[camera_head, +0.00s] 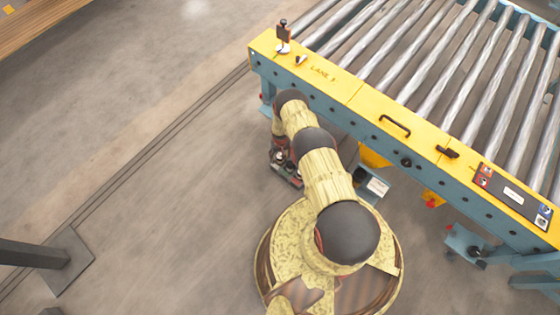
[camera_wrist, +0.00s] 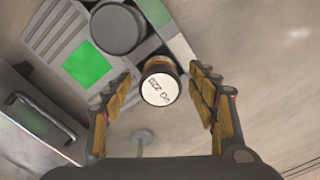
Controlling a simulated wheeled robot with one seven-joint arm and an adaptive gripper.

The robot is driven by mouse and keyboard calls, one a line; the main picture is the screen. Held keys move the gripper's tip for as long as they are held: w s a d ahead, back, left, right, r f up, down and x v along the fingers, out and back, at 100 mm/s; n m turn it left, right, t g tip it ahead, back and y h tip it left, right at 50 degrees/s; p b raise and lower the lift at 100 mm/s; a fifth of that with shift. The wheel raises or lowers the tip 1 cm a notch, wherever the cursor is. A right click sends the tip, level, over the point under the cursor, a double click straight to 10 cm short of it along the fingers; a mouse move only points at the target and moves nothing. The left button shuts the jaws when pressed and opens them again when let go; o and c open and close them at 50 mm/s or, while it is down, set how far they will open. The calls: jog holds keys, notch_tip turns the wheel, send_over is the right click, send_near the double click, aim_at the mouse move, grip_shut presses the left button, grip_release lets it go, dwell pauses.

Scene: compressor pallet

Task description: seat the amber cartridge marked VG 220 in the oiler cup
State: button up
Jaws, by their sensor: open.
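In the wrist view a short round cartridge (camera_wrist: 160,88) shows its white top, with upside-down lettering that looks like VG 220. A strip of its amber-brown side shows above the white face. My gripper (camera_wrist: 161,74) is open, with one ribbed, tan-padded finger on each side of the cartridge. I see gaps between the cartridge and both fingers. What the cartridge rests on is mostly hidden behind it. I cannot pick out the oiler cup for sure in either view.
Beside the cartridge are a dark grey round cap (camera_wrist: 117,28) and a bright green square (camera_wrist: 87,64) on a grey slatted unit. A grey box with a handle (camera_wrist: 42,115) is at left. The yellow-edged roller conveyor (camera_head: 345,84) stands close to my arm. Floor at left is largely clear.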

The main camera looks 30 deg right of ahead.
jog(key=shift+c, duration=0.6)
jog(key=c, duration=1.4)
jog(key=shift+r, duration=0.1)
